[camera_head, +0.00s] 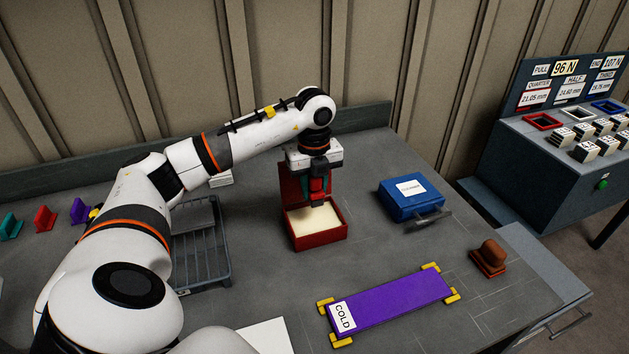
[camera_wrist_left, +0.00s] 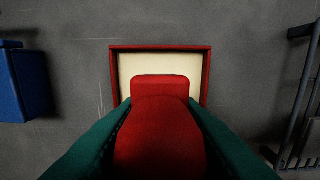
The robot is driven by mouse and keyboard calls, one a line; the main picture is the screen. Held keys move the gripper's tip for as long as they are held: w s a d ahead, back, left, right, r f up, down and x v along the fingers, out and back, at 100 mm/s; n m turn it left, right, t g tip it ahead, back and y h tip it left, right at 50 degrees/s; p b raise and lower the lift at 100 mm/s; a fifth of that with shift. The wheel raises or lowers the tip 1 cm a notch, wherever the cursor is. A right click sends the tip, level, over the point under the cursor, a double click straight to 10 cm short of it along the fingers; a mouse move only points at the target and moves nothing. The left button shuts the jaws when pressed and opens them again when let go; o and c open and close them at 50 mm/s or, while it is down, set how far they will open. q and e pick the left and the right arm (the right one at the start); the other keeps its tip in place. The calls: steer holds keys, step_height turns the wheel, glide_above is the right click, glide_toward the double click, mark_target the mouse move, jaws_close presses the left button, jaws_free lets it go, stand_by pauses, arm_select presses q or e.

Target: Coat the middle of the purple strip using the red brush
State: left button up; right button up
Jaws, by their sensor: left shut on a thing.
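The purple strip (camera_head: 392,303) lies on the table at the front, held at its corners by yellow clips, with a white "COLD" label (camera_head: 343,317) at its left end. My left gripper (camera_head: 318,190) points down over an open red box (camera_head: 318,240) of cream-coloured material. It is shut on the red brush (camera_head: 319,187), which also shows between the teal fingers in the left wrist view (camera_wrist_left: 160,130). The brush's lower end is over or in the cream; I cannot tell whether it touches. My right gripper is not in view.
A blue box (camera_head: 411,200) with a label stands right of the red box. A brown stamp-like block (camera_head: 489,257) sits beyond the strip's right end. A dark wire rack (camera_head: 203,260) is at left. Coloured holders (camera_head: 46,217) stand far left. A console (camera_head: 562,130) is at right.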

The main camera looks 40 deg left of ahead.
arm_select(q)
steer(key=shift+f+b, duration=2.25)
steer(key=shift+f, duration=0.6)
steer(key=shift+f, duration=0.5)
steer(key=shift+r+p, duration=2.65)
steer(key=shift+r, duration=0.9)
steer(key=shift+f, duration=0.1)
